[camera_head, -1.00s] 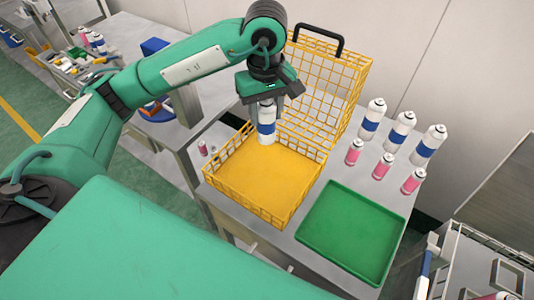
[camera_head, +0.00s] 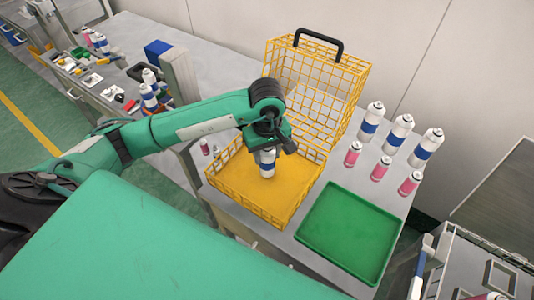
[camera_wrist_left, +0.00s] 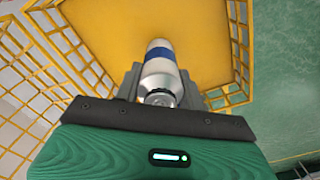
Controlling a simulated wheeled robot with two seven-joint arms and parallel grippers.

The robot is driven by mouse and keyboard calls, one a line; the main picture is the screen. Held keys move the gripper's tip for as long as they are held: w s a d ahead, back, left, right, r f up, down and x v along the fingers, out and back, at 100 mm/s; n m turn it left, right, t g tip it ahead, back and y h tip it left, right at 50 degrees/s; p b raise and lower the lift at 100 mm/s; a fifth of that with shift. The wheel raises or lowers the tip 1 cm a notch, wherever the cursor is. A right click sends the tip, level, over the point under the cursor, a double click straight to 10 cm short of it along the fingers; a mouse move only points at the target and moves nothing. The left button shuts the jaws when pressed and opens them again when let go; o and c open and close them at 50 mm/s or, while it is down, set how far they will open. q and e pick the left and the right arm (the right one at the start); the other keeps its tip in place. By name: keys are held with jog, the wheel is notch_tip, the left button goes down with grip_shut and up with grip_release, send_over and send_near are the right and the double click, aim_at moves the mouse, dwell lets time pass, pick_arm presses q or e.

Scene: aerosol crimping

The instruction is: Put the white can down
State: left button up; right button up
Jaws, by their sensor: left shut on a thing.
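The white can (camera_head: 267,166) has a blue band and is upright inside the yellow wire basket (camera_head: 236,198). My left gripper (camera_head: 266,152) is above it and shut on its upper part. The can also shows in the left wrist view (camera_wrist_left: 160,62), between the fingers of the left gripper (camera_wrist_left: 160,88), against the yellow basket floor. I cannot tell whether the can's base touches that floor. My right gripper is not in view.
A green tray (camera_head: 348,232) lies right of the basket. Several white-and-blue cans (camera_head: 398,132) and pink cans (camera_head: 381,168) stand behind the tray. The basket's raised wire lid (camera_head: 316,85) stands behind the gripper. The basket floor in front of the can is clear.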

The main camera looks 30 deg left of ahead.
pick_arm(q)
jog(key=shift+f, duration=0.85)
jog(key=o, duration=0.6)
jog(key=shift+f, duration=0.1)
jog(key=o, duration=0.5)
jog(key=shift+c, duration=0.2)
